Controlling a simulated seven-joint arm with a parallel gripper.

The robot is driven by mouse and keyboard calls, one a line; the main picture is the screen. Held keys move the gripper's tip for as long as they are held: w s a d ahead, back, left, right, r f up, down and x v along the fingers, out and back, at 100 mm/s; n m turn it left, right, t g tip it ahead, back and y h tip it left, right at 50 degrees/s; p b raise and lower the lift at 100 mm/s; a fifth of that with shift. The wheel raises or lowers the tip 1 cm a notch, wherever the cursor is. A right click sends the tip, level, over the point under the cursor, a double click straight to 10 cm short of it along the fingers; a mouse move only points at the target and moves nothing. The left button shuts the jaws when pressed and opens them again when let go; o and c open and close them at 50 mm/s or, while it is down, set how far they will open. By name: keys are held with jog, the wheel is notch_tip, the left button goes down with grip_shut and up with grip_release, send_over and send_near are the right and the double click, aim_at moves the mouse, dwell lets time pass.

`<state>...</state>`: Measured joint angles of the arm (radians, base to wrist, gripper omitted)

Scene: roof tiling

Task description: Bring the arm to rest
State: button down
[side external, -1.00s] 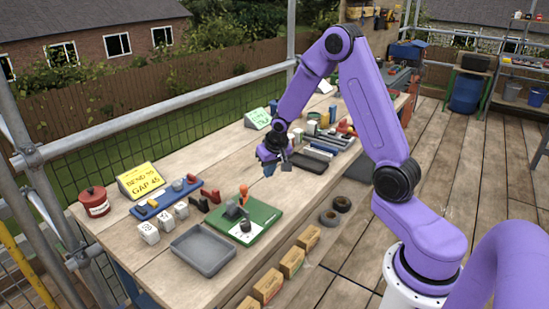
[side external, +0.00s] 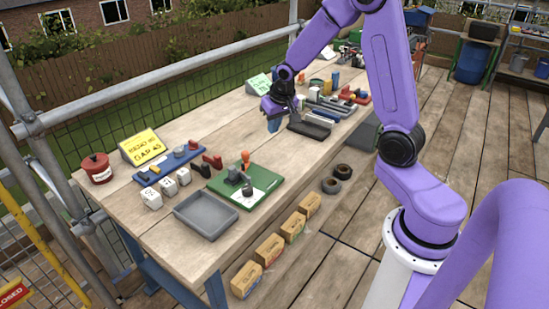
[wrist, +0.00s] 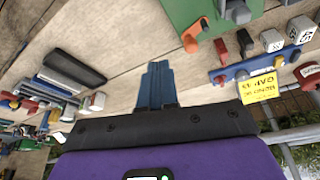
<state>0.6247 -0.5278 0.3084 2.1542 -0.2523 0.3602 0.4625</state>
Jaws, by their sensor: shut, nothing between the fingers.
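My gripper (side external: 273,127) is over the middle of the wooden workbench (side external: 225,145), in the side external view. Its blue fingers are together with nothing between them. In the wrist view the closed fingers (wrist: 155,85) point over bare planks. I cannot tell the exact height above the bench. My purple arm arches from its base at the right to the bench. The green board (side external: 262,195) with an orange-handled tool lies nearer the camera, apart from the gripper.
A grey tray (side external: 206,216), a blue rack (side external: 172,162), a red tin (side external: 97,168) and a yellow sign (side external: 142,147) stand on the near bench. A dark tray (side external: 309,129) and several tools lie just beyond the gripper. Scaffold rails run behind.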

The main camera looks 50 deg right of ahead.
jog(key=s+a+r+n+g+y, duration=0.15)
jog(key=s+a+r+n, duration=0.25)
jog(key=s+a+n, duration=0.75)
jog(key=s+a+r+n+g, duration=0.1)
jog(key=s+a+n, duration=0.1)
jog(key=s, duration=0.7)
jog(key=s+a+r+n+g, duration=0.1)
jog(key=s+a+n, duration=0.2)
jog(key=s, duration=0.7)
jog(key=shift+s+a, duration=0.2)
jog(key=shift+a, duration=0.75)
